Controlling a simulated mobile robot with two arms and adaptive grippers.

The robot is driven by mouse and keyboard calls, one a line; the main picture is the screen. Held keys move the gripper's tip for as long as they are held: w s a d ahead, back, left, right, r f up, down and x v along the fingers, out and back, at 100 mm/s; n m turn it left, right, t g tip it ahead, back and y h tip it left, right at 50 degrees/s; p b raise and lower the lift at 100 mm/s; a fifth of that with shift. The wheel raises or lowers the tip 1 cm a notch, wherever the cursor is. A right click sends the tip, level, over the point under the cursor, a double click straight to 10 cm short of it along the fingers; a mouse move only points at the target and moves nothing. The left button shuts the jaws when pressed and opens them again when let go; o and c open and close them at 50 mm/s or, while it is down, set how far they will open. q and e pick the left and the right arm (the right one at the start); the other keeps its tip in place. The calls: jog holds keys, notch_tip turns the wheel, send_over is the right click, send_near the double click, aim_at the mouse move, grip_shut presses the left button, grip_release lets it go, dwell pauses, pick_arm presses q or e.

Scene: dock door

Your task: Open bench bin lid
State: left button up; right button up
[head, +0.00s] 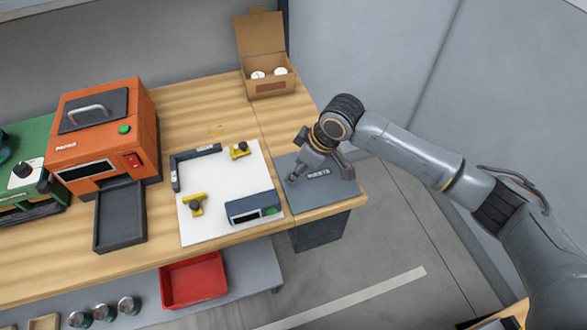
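The bench bin's lid (325,190) is a flat dark grey panel with a white label, set at the right end of the wooden bench. It lies flat and looks closed. The bin's dark body (318,233) shows below the bench's front edge. My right gripper (318,177) is over the lid's back half, pointing down, with its two fingers spread apart and nothing seen between them. I cannot tell whether the fingertips touch the lid. The gripper and wrist hide part of the lid's back edge. My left gripper is out of view.
Left of the lid is a white board (215,218) with yellow clamps, a black bracket and a small blue-grey device (252,207). An orange machine (100,130) stands farther left. An open cardboard box (266,75) is at the back. A red tray (193,282) sits below.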

jog(key=shift+a+f, duration=0.25)
jog(key=shift+f, duration=0.4)
jog(key=shift+w+a+f, duration=0.1)
jog(key=shift+a+f, duration=0.05)
jog(key=shift+f, duration=0.2)
jog(key=shift+a+f, duration=0.1)
jog(key=shift+f, duration=0.15)
jog(key=shift+w+f, duration=0.15)
grip_shut()
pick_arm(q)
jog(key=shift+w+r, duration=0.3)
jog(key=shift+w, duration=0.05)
